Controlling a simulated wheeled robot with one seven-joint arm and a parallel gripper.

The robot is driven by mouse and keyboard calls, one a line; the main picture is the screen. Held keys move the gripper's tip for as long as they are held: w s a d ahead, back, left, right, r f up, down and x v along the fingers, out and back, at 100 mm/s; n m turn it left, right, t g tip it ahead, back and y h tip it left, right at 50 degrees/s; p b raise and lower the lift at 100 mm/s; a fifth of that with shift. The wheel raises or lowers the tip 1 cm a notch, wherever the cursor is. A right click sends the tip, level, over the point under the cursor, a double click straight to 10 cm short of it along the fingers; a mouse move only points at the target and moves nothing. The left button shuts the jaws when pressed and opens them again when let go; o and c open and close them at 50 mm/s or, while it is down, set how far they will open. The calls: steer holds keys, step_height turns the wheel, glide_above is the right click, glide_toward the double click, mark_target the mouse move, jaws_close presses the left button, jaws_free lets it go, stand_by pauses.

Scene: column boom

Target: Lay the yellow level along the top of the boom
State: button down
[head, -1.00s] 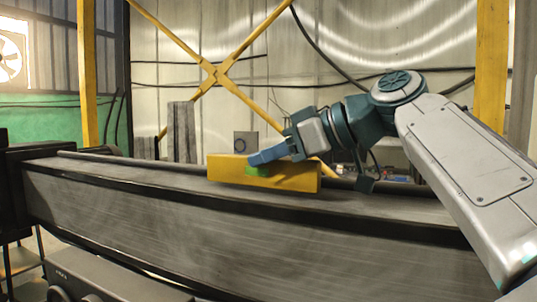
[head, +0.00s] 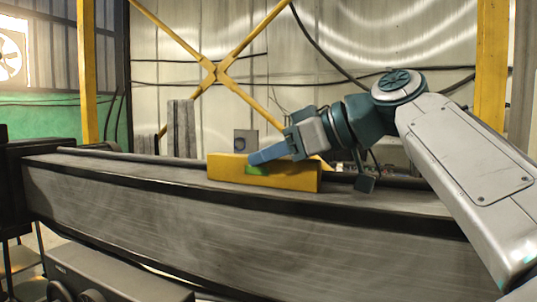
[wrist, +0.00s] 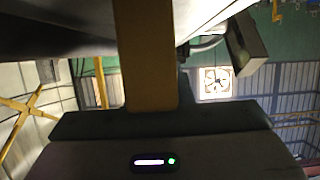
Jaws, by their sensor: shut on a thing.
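The yellow level (head: 295,178) is a long block with a green patch on its near side. In the head view it lies lengthwise along the boom (head: 260,232), level with its top face near the middle. I cannot tell whether its underside touches the boom. My gripper (head: 257,161) comes from the right, its blue fingers shut on the level. The far finger is hidden. In the wrist view the level (wrist: 147,55) is a yellow bar running up from the gripper body.
A dark rod (head: 130,156) runs along the back of the boom top. A dark mount (head: 20,185) stands at the boom's left end. Yellow cross braces (head: 215,72) and a corrugated wall are behind. The boom top left of the level is clear.

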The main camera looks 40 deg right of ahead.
steer(key=c, duration=1.2)
jaws_free()
steer(key=v, duration=1.4)
steer(key=shift+w, duration=0.1)
